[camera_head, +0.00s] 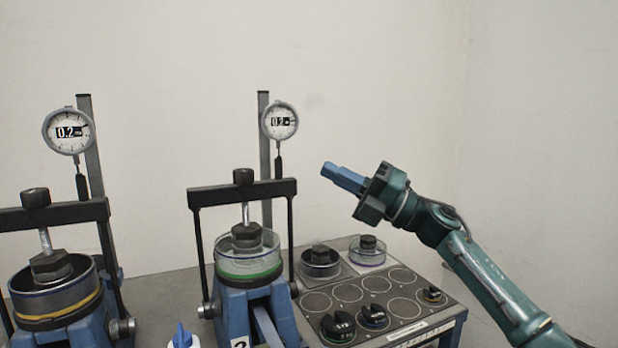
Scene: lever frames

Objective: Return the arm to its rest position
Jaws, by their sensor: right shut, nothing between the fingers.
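My right gripper (343,177) is at the end of the teal arm that comes in from the lower right. Its blue fingers are shut with nothing between them. They point up and to the left, in the air above the weight tray and apart from everything. The left gripper is not in view. Two lever frames stand on the bench: the middle one (215,196) and the left one (75,212). The middle frame holds a clear cell with a green band (247,268), and the left one holds a dark cell with a yellow band (60,310).
A dial gauge (279,121) stands behind the middle frame and another gauge (68,131) behind the left one. A tray (408,338) at the lower right carries round cups and several dark weights. A blue-tipped bottle (182,338) shows at the bottom edge. The wall space above is free.

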